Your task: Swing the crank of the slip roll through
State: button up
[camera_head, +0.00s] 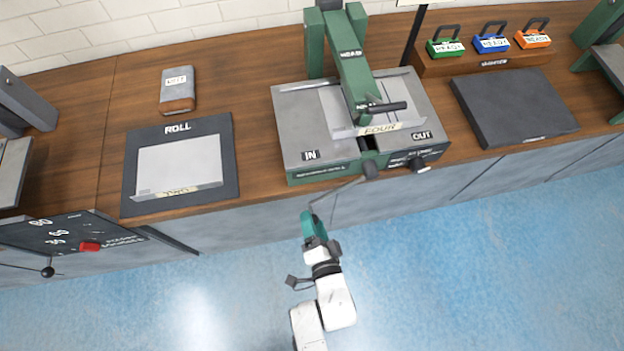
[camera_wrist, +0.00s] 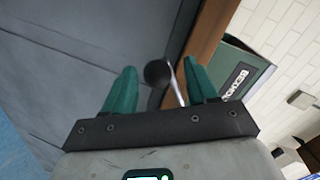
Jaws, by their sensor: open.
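The green and grey machine (camera_head: 300,130), marked IN and OUT, stands on the wooden bench. A thin grey crank rod (camera_head: 345,187) runs from a dark round part (camera_head: 370,169) at its front down and left towards my gripper (camera_head: 312,224). In the wrist view my gripper (camera_wrist: 161,85) is open, with its two green fingers apart. A dark round knob (camera_wrist: 157,73) and a thin light rod (camera_wrist: 176,85) show in the gap between them. I cannot tell whether a finger touches either. A metal sheet marked FOUR (camera_head: 345,130) lies on the machine.
Left on the bench are a dark mat marked ROLL (camera_head: 178,126) with a sheet marked TWO (camera_head: 180,165) and a small grey block (camera_head: 177,90). Right are a dark plate (camera_head: 515,105) and several coloured handled blocks. The blue floor (camera_head: 450,270) before the bench is clear.

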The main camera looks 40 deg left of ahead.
jog(key=v, duration=0.9)
jog(key=shift+w, duration=0.1)
jog(key=w+d+r+h, duration=0.1)
jog(key=w+d+h, duration=0.3)
jog(key=d, duration=0.5)
jog(key=w+d+h, duration=0.4)
jog(key=d+h, duration=0.1)
jog(key=d, duration=0.4)
jog(key=s+d+r+g+h, duration=0.1)
jog(key=s+d+r+g, duration=0.1)
jog(key=s+d, duration=0.2)
jog(key=s+d+r+g+h, duration=0.1)
jog(key=s+d+r+g, duration=0.2)
jog(key=s+d, duration=0.2)
jog(key=s+d+r+n+g+h, duration=0.1)
jog(key=s+d+r+g, duration=0.1)
jog(key=d, duration=0.7)
jog(key=shift+s+r+g+h, duration=0.35)
jog(key=shift+s+r, duration=0.3)
jog(key=shift+s, duration=0.5)
